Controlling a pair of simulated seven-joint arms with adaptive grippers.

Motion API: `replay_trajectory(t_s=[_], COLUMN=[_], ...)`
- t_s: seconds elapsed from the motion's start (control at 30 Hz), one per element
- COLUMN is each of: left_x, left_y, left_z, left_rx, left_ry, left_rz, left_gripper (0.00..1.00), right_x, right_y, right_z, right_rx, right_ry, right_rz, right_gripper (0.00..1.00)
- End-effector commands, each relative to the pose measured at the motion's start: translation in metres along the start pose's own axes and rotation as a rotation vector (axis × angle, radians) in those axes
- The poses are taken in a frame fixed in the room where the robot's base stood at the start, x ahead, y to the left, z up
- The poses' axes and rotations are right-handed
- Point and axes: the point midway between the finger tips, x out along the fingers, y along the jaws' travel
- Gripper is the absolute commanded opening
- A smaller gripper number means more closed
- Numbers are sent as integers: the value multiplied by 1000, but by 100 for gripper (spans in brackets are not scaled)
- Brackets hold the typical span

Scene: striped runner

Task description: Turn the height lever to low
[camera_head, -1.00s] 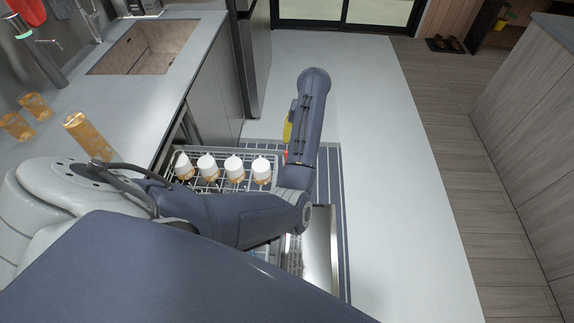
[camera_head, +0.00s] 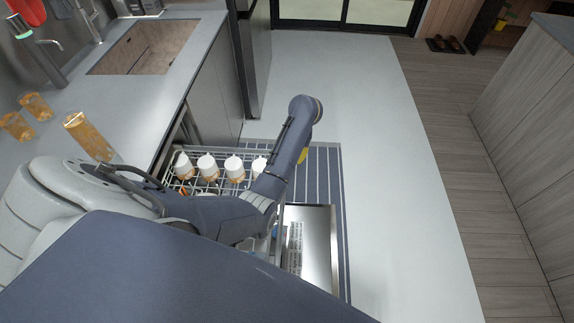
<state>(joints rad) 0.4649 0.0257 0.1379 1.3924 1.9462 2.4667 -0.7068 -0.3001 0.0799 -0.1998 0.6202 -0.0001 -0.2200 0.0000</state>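The open dishwasher's upper rack (camera_head: 212,184) stands pulled out beside the counter. It holds a row of white cups (camera_head: 207,167). I cannot make out the height lever; my arm covers the rack's right part and front. My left arm comes in from the left, crosses over the rack and bends up and away at its right side. My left gripper is hidden behind the arm. A small yellow piece (camera_head: 302,156) shows at the arm's right edge; I cannot tell what it belongs to. My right gripper is not in view.
The steel dishwasher door (camera_head: 318,240) lies open over the striped runner (camera_head: 325,175). Amber glasses (camera_head: 90,137) stand on the counter (camera_head: 135,105) at left, near the sink (camera_head: 145,48). The pale floor (camera_head: 390,170) to the right is clear.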

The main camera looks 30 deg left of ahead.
Motion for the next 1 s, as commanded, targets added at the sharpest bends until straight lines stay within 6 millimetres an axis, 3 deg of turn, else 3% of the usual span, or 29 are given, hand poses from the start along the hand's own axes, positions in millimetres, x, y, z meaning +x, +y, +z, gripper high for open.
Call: replay_trajectory(t_s=[0.2, 0.5, 1.0], left_x=[30, 59, 66], left_y=[0, 0, 0], left_z=[0, 0, 0], left_rx=[1, 0, -1], left_ry=[2, 0, -1], left_rz=[-1, 0, -1], left_gripper=[37, 37, 37], right_x=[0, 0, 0], right_y=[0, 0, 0], right_z=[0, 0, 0], right_rx=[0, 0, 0], right_ry=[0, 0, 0], right_rz=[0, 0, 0], right_gripper=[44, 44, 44])
